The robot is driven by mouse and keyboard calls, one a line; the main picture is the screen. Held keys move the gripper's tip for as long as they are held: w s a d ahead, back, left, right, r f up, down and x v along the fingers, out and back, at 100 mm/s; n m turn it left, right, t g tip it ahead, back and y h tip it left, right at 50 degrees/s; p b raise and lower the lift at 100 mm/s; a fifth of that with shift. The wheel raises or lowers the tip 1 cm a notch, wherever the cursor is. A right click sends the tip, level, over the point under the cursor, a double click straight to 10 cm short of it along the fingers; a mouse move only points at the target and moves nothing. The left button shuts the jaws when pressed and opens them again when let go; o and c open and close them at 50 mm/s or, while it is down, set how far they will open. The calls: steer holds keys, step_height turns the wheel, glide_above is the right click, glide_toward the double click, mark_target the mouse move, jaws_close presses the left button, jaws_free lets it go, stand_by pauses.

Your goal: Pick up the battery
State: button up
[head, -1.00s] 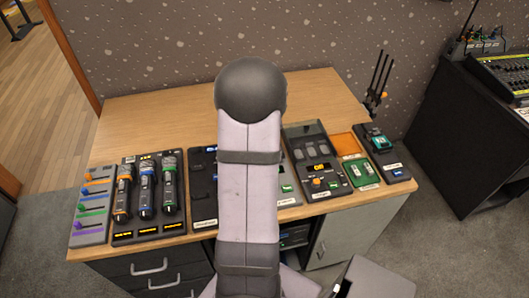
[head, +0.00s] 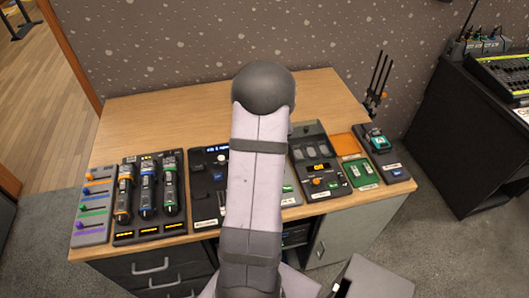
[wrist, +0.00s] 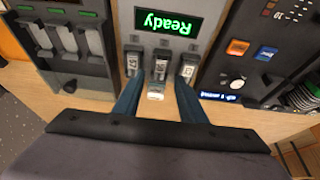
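My gripper (wrist: 158,84) is open in the wrist view, its two blue fingers spread apart at the near edge of a grey unit with a green "Ready" display (wrist: 168,22). Three small dark blocks with pale labels, looking like batteries in bays, sit in a row on this unit. The middle block (wrist: 160,66) lies in line with the gap between the fingers, and a small pale piece (wrist: 155,95) shows in that gap. I cannot tell whether the fingers touch anything. In the head view my own arm hides the gripper and most of this unit.
The wooden desk (head: 180,115) is clear towards the wall. Another dark unit (head: 318,170), a green box (head: 362,173) and an orange tray (head: 347,144) are at the right.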

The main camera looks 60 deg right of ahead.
steer(key=shift+p+x, duration=0.3)
steer(key=shift+x, duration=1.7)
steer(key=shift+s+a, duration=0.1)
jaws_close()
